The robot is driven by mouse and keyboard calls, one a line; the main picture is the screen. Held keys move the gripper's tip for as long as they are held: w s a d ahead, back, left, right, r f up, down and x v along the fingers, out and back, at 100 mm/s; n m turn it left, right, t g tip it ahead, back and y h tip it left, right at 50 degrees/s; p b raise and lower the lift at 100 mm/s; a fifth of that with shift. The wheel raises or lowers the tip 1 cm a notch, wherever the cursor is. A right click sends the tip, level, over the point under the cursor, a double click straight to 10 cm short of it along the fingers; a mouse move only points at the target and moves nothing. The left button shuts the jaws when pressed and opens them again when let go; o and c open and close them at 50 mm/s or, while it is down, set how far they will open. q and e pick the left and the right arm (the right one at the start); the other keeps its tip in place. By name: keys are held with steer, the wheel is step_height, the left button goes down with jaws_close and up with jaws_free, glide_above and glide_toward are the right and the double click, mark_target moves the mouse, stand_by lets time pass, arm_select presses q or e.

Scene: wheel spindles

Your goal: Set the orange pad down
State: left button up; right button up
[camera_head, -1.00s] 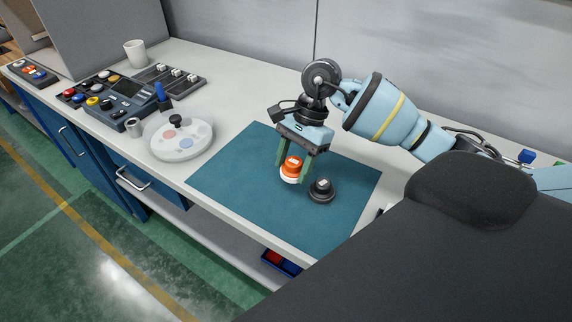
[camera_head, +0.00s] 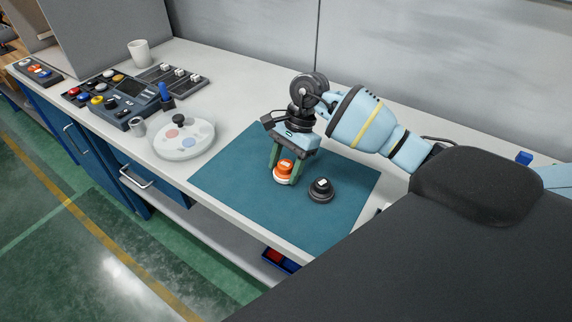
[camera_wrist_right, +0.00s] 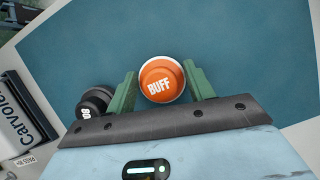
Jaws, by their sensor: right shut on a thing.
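The orange pad (camera_head: 283,168) has a white lower rim and sits between the green fingers of my right gripper (camera_head: 286,165). In the right wrist view the orange pad (camera_wrist_right: 160,79) shows the word BUFF, and the right gripper (camera_wrist_right: 162,88) is shut on its sides. It is over the teal mat (camera_head: 245,205), low and near upright; I cannot tell whether it touches the mat. A black pad (camera_head: 320,190) stands on the mat to its right; it also shows in the right wrist view (camera_wrist_right: 91,105). My left gripper is not in view.
A round white turntable (camera_head: 184,140) with coloured spots stands left of the mat. Behind it are a control box (camera_head: 125,98), a dark rack (camera_head: 176,82) and a white cup (camera_head: 139,53). The mat's front and left parts are clear.

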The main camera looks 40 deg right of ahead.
steer(key=shift+f, duration=0.3)
steer(key=o, duration=0.9)
steer(key=shift+r, duration=0.15)
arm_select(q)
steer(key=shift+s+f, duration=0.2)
arm_select(e)
steer(key=shift+r, duration=0.15)
steer(key=shift+d+r, duration=0.1)
steer(key=shift+r, duration=0.15)
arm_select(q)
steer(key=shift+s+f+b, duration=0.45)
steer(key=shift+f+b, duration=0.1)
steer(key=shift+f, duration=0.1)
arm_select(e)
steer(key=v, duration=1.1)
steer(key=shift+w+d+r, duration=0.1)
steer(key=shift+r, duration=0.15)
